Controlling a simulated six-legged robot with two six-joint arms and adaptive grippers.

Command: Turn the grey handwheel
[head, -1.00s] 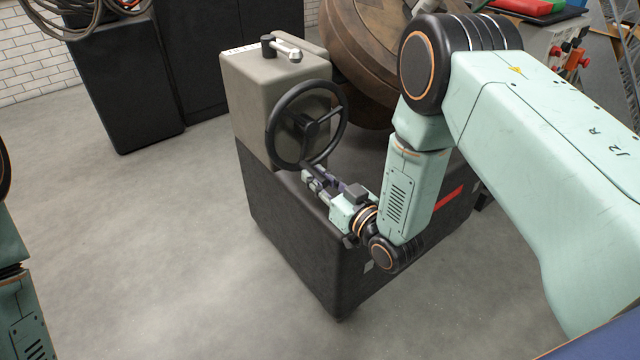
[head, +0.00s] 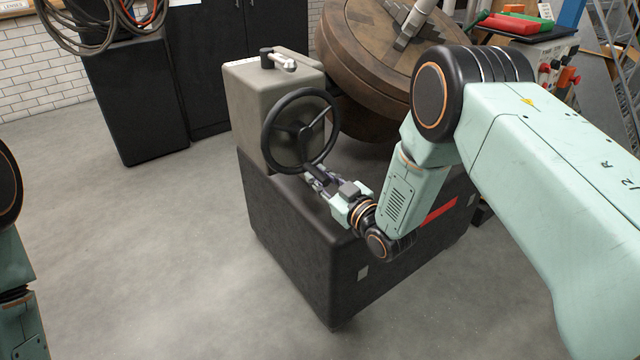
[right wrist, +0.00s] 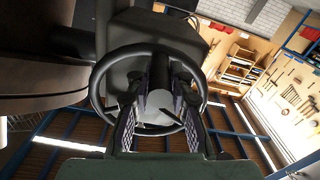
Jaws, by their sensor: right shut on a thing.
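The dark grey handwheel (head: 272,152) has a round rim, a central hub and spokes. It stands upright on the front of a beige-grey box-shaped housing (head: 247,110). My right gripper (head: 313,172) reaches it from the lower right and is shut on the lower part of the wheel. In the right wrist view the two fingers of the right gripper (right wrist: 160,105) lie on either side of the wheel's near part, and the handwheel rim (right wrist: 97,88) arches beyond them. The exact contact is partly hidden by the fingers. My left gripper is out of view.
The housing sits on a black base cabinet (head: 300,255). A large brown round table (head: 350,75) stands just behind and right of the wheel. Dark cabinets (head: 135,110) stand at the back left. The grey floor (head: 150,260) at left is clear.

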